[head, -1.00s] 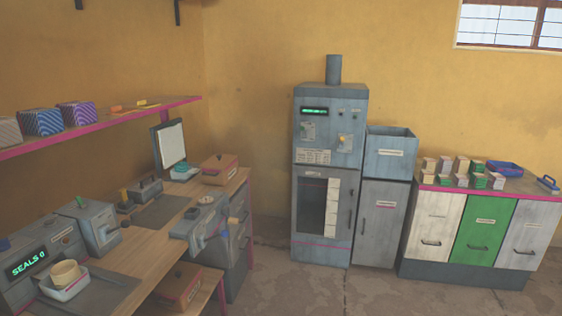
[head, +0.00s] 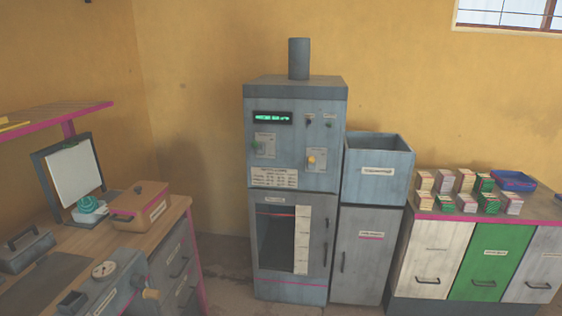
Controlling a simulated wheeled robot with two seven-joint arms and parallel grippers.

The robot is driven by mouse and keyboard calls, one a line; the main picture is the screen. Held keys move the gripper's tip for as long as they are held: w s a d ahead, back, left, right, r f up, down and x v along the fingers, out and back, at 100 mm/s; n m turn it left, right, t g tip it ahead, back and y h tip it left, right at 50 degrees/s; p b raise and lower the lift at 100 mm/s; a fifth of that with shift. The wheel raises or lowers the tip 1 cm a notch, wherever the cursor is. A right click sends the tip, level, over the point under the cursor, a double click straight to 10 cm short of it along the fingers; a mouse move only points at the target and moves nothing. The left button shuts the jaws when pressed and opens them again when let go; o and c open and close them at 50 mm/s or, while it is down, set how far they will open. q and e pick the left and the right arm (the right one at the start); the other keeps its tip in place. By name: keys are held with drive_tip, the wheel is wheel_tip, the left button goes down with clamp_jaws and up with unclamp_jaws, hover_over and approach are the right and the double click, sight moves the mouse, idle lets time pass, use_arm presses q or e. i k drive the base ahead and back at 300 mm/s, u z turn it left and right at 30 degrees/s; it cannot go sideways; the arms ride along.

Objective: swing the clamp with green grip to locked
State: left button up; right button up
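No clamp with a green grip can be clearly made out in the head view. The tall grey machine (head: 294,90) stands ahead against the wall, with a lit green display. On its front panel, a small greenish knob (head: 256,147) sits on a plate at the left and a yellow knob (head: 311,160) on a plate at the right. These are too small to tell whether either is a clamp. A grey bench device (head: 115,283) with a round dial and a tan knob is at the lower left. Neither of my grippers is in view.
A wooden workbench (head: 182,210) with a lidded brown box (head: 139,206) and a clipboard stand fills the left. A grey open-topped bin (head: 378,172) stands beside the machine. A cabinet (head: 427,262) with several small stacks on top is at the right. Some floor shows between bench and machine.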

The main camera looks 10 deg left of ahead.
sight(70, 145)
drive_tip(key=u, duration=0.3)
drive_tip(key=i, duration=1.85)
drive_tip(key=u, duration=1.95)
drive_tip(key=i, duration=1)
drive_tip(key=u, duration=0.95)
